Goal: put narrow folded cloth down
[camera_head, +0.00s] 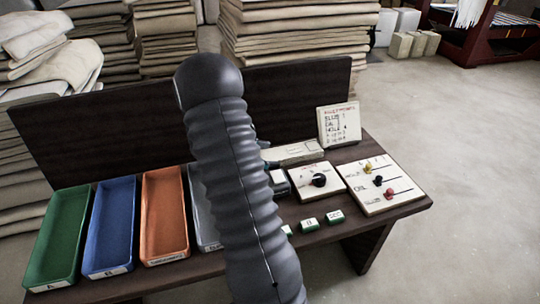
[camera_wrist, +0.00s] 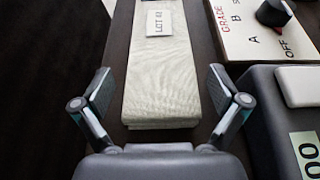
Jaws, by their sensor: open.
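The narrow folded cloth (camera_wrist: 161,72) is a long pale strip with a white lot tag (camera_wrist: 168,22) near its far end. In the wrist view it runs up the middle, lying on the dark tabletop. My gripper (camera_wrist: 161,104) is open, with one finger on each side of the cloth's near end and a visible gap to each edge. In the head view the cloth (camera_head: 294,153) shows at the back of the table, its left part hidden behind my arm. My gripper is mostly hidden behind my arm there.
Green (camera_head: 62,238), blue (camera_head: 110,226) and orange (camera_head: 165,214) trays stand at left; a grey tray is partly hidden. A knob panel (camera_head: 306,190) and slider board (camera_head: 381,190) lie at right. A sign (camera_head: 339,124) stands behind. A dark box (camera_wrist: 272,135) sits close right of my gripper.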

